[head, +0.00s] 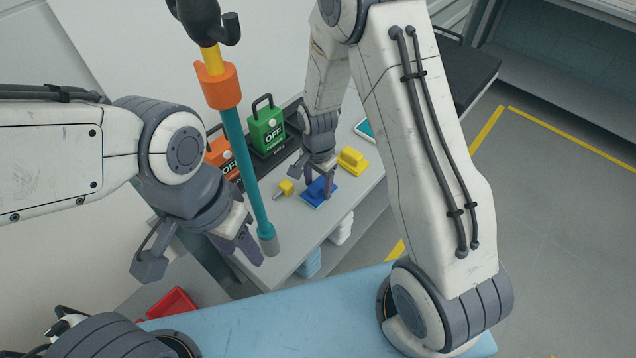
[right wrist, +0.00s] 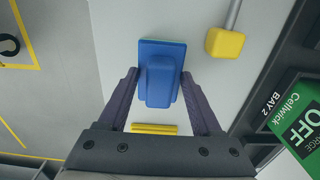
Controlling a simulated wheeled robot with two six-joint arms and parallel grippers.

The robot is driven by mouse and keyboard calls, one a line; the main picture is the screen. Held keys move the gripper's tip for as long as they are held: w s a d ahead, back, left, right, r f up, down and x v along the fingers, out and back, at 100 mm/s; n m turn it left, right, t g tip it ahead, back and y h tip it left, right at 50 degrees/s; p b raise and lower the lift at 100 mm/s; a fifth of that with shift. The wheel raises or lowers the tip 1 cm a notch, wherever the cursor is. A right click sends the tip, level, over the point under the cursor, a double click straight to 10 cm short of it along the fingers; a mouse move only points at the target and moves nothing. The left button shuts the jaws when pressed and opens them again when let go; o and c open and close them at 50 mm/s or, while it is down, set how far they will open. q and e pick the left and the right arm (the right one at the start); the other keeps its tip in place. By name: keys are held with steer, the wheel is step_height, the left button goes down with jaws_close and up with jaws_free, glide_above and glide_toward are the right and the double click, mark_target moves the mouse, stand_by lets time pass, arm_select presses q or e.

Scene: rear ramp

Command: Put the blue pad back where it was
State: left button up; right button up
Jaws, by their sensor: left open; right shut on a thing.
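The blue pad (head: 319,193) is a flat blue plate with a raised block on top, at the front part of the grey worktop (head: 296,222). My right gripper (head: 317,186) points down and is shut on it. In the right wrist view the blue pad (right wrist: 160,75) sits between the two fingers of my right gripper (right wrist: 160,85). I cannot tell whether the pad rests on the worktop or is just above it.
The teal pole (head: 246,165) with an orange collar crosses the view near my left gripper. A yellow pad (head: 352,160) and a yellow-headed tool (head: 286,188) lie near the blue pad. Green (head: 266,132) and orange (head: 219,152) OFF boxes stand behind. A red tray (head: 172,303) is lower left.

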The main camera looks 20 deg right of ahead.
mark_target(318, 184)
steer(key=o, duration=1.4)
steer(key=shift+o, duration=0.2)
steer(key=shift+r, duration=0.5)
step_height(318, 184, up, 11)
steer(key=b, duration=0.1)
steer(key=shift+r, duration=0.1)
